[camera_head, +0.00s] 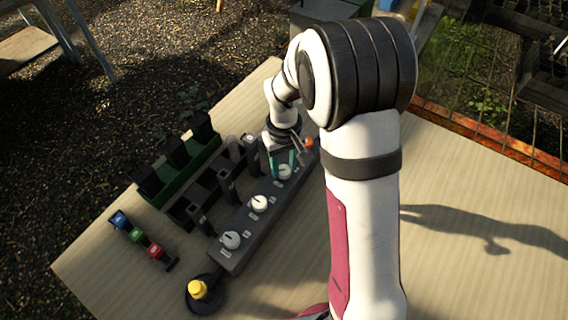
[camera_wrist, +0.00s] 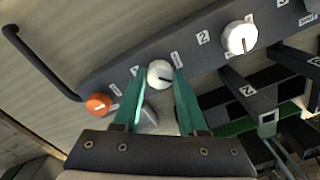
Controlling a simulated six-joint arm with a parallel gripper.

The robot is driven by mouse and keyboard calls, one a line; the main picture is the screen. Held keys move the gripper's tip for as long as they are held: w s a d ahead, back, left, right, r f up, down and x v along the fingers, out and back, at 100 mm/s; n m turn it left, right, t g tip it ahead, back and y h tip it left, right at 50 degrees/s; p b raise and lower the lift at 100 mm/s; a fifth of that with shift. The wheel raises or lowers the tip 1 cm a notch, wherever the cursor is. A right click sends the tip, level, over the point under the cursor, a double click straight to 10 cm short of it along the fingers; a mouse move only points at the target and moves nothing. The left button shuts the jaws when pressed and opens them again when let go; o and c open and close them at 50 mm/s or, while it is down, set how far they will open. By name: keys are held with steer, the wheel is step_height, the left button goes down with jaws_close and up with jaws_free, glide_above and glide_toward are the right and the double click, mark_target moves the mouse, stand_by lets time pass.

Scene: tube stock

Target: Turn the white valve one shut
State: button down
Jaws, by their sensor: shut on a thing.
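The white valve one (camera_wrist: 160,73) is a round knob with a dark pointer line, on a long dark grey panel (camera_wrist: 112,68). A small label beside it appears to read 1. My gripper (camera_wrist: 161,76) has its two teal fingers closed on opposite sides of this knob. In the head view my gripper (camera_head: 283,164) reaches down onto the same knob (camera_head: 285,172), which shows partly between the fingers. The pointer's exact setting is hard to read there.
A second white knob (camera_wrist: 239,37) and an orange knob (camera_wrist: 98,103) flank it. A third white knob (camera_head: 231,239) is at the panel's near end. Racks (camera_head: 180,168) stand to the left, a yellow knob (camera_head: 197,289) at the front. The table (camera_head: 480,215) is clear on the right.

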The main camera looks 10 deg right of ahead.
mark_target(284, 169)
steer(key=m, duration=0.4)
steer(key=shift+m, duration=0.3)
steer(key=m, duration=0.4)
steer(key=shift+m, duration=0.4)
steer(key=shift+c, duration=2.2)
jaws_free()
step_height(284, 169, up, 16)
steer(key=shift+f, duration=0.1)
